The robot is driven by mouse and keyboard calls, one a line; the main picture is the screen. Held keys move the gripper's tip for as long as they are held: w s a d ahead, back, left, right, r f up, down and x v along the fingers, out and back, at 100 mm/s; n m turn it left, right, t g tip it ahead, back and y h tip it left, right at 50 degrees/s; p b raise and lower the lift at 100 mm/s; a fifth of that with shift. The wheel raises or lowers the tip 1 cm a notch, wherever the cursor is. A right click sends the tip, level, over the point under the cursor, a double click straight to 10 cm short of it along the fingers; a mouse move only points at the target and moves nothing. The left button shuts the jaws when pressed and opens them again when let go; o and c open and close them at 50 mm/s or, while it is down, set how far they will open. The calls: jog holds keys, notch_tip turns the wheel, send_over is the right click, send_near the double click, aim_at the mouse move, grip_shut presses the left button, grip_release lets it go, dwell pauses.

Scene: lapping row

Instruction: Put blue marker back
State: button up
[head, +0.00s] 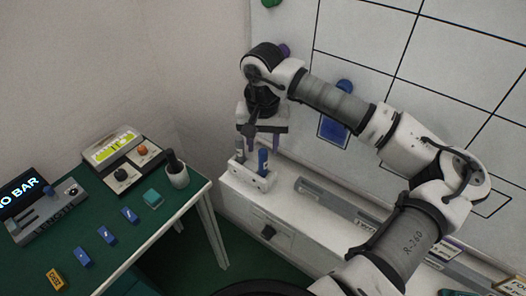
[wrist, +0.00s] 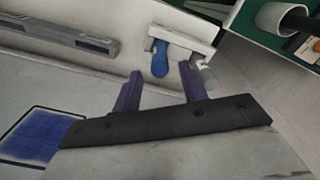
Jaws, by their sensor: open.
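The blue marker (head: 262,161) stands upright in a small white holder (head: 258,182) on the white ledge by the wall board. In the wrist view the blue marker (wrist: 160,60) shows between and beyond my two purple fingers, with the white holder (wrist: 190,40) around its far end. My gripper (head: 263,145) is open and empty just above the holder; in the wrist view my gripper (wrist: 159,72) has its fingers apart. I cannot tell whether either finger touches the marker. A grey-white marker (head: 239,153) stands in the holder's left slot.
A long grey bar (head: 345,212) lies on the ledge right of the holder. The board bears a blue square (head: 333,131) and round magnets. A green table (head: 150,242) at left holds a white cup (head: 177,177), control boxes and small blocks.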

notch_tip(320, 180, up, 9)
jog(key=b, duration=0.1)
jog(key=shift+f, duration=0.15)
